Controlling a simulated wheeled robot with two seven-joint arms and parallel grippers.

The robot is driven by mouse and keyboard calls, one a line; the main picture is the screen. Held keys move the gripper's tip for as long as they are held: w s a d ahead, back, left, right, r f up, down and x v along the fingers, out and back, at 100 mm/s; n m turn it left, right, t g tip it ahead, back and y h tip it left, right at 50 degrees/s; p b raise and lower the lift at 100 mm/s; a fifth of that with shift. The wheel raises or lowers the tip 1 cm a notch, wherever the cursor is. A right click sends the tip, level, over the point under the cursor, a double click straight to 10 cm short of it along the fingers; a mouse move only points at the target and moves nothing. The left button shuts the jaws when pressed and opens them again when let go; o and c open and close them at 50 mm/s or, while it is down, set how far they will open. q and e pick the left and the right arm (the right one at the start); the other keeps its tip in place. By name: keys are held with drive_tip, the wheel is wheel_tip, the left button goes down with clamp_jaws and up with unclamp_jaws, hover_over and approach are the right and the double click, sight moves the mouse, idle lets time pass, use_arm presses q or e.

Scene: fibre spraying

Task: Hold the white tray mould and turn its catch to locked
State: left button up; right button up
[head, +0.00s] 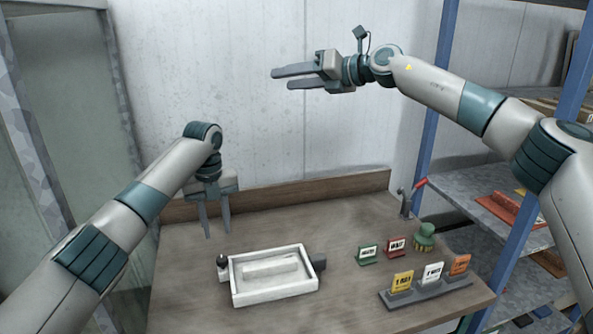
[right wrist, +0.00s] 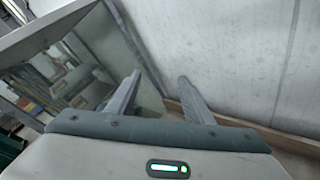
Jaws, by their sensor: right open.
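The white tray mould (head: 233,284) lies on the wooden table in the head view, with a raised block in its middle. A dark knob (head: 222,262) sits at its left side and a dark block (head: 319,264) at its right side. I cannot tell the catch's setting. My left gripper (head: 216,232) points down, open and empty, above the table behind and left of the mould. My right gripper (head: 281,80) is open and empty, high in front of the wall; its fingers also show apart in the right wrist view (right wrist: 155,88). It is far from the mould.
Green and red signs (head: 368,253) and a green object (head: 425,237) stand right of the mould. A rack (head: 428,292) of coloured cards is at the front right. A small red-handled tap (head: 407,203) is at the back right. Shelves (head: 490,208) stand beyond. The table's left part is clear.

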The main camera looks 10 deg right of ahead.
sight(318, 256)
drive_tip(key=s+a+f+n+g+h, duration=0.2)
drive_tip(key=a+f+n+g+h, duration=0.15)
drive_tip(key=f, duration=0.65)
drive_tip(key=s+a+f+n+g+h, duration=0.2)
drive_tip(key=a+f+n, duration=0.15)
drive_tip(key=f, duration=0.65)
drive_tip(key=s+d+f+n+g+h, duration=0.1)
drive_tip(key=s+d+f+n+h, duration=0.2)
drive_tip(key=f+n+h, duration=0.1)
drive_tip(key=s+d+f+n+g+h, duration=0.2)
drive_tip(key=s+d+f+n+h, duration=0.1)
drive_tip(key=f+h, duration=0.4)
drive_tip(key=shift+s+d+f+n, duration=0.4)
drive_tip(key=shift+f+n, duration=0.25)
drive_tip(key=shift+n, duration=0.25)
drive_tip(key=shift+f+g, duration=0.1)
drive_tip(key=shift+g, duration=0.15)
drive_tip(key=x, duration=1.7)
drive_tip(key=shift+d, duration=0.15)
